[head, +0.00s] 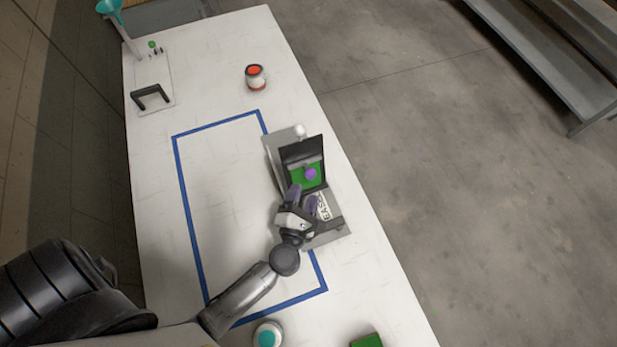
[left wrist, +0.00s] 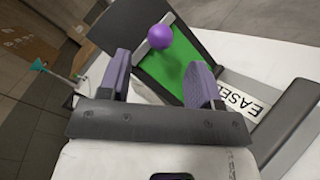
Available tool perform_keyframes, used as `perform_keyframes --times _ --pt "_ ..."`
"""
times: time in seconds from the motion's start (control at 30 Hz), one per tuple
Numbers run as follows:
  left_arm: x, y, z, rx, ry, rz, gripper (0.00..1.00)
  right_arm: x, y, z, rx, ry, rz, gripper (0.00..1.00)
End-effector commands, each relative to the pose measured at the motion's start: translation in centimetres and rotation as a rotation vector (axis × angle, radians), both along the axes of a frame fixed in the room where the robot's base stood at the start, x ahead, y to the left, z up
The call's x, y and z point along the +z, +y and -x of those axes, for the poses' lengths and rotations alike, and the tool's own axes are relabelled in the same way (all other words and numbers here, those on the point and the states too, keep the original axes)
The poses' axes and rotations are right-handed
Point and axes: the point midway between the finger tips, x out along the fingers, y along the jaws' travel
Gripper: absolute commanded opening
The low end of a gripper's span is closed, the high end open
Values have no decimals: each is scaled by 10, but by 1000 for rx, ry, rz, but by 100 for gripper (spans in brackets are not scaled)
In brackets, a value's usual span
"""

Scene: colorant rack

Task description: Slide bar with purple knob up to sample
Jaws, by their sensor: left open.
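The purple knob (head: 311,174) sits on a grey bar in front of a green panel (head: 303,180) on the dark easel (head: 301,150). The knob also shows in the left wrist view (left wrist: 159,36), at the upper end of the visible green panel (left wrist: 165,68). The bar (left wrist: 146,47) lies beside the knob there. My left gripper (head: 303,192) is over the lower part of the easel, below the knob in the picture. It is open and empty, its purple fingers (left wrist: 160,85) apart, with the knob beyond them and not between them. My right gripper is not in view.
A red-topped container (head: 255,77) stands farther back. A teal-topped container (head: 267,335) and a green block (head: 367,341) are near the front.

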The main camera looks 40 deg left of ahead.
Motion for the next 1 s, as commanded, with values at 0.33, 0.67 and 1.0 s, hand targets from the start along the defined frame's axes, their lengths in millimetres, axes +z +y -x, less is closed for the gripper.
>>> perform_keyframes --times 0.33,0.67,1.0 --pt "-1 -17 41 -1 1 0 58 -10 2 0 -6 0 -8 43" --pt "0 -20 47 -1 1 0 58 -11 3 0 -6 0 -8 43" --pt "-9 -9 57 -10 24 -34 58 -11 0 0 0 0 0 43"
